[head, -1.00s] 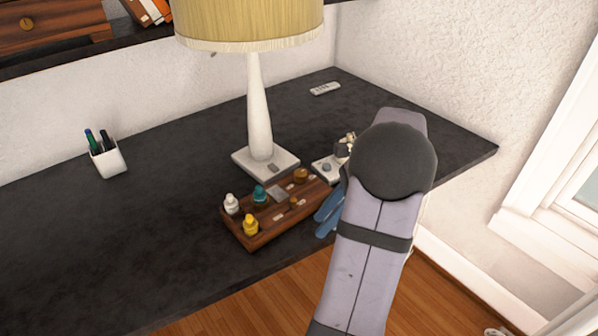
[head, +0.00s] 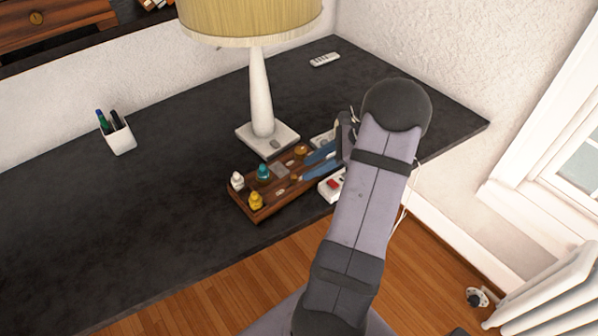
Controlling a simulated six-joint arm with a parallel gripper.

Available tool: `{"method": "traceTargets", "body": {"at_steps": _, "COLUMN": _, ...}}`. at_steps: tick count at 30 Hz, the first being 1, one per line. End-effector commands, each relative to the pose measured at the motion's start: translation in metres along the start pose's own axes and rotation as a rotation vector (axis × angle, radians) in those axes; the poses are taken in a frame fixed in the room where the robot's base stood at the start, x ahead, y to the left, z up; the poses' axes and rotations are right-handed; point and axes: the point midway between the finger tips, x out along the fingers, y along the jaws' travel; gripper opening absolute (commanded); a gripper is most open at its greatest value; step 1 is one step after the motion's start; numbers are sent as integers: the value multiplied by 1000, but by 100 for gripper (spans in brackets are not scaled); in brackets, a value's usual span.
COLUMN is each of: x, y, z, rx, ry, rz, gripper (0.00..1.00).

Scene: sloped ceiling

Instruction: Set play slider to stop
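A wooden control box (head: 262,208) lies on the dark desk in front of the lamp. It carries small bottle-like knobs in white (head: 237,181), teal (head: 263,173) and yellow (head: 256,201), an orange-brown round knob (head: 301,151) and small light parts on top. I cannot tell which part is the play slider or read any labels. My gripper (head: 304,168) has two blue fingers pointing left, apart with a gap between them and nothing seen in it. They are over or beside the box's right end; contact is unclear. My arm hides the area to the right.
A lamp (head: 262,95) stands just behind the box. A white device with a red part (head: 333,184) sits right of the box, partly behind my arm. A white pen cup (head: 119,138) and a remote (head: 325,60) are farther off.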

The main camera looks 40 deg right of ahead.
Motion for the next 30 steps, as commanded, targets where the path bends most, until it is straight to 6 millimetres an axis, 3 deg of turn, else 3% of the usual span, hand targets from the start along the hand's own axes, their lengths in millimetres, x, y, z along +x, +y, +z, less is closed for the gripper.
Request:
{"method": "traceTargets", "body": {"at_steps": 12, "x": 48, "y": 1, "z": 1, "rx": 1, "ry": 1, "rz": 3, "gripper": 33}}
{"method": "traceTargets", "body": {"at_steps": 24, "x": 56, "y": 1, "z": 0, "rx": 0, "ry": 1, "rz": 2, "gripper": 33}}
{"method": "traceTargets", "body": {"at_steps": 28, "x": 56, "y": 1, "z": 0, "rx": 0, "ry": 1, "rz": 2, "gripper": 5}}
{"method": "traceTargets", "body": {"at_steps": 30, "x": 55, "y": 1, "z": 0, "rx": 0, "ry": 1, "rz": 2, "gripper": 0}}
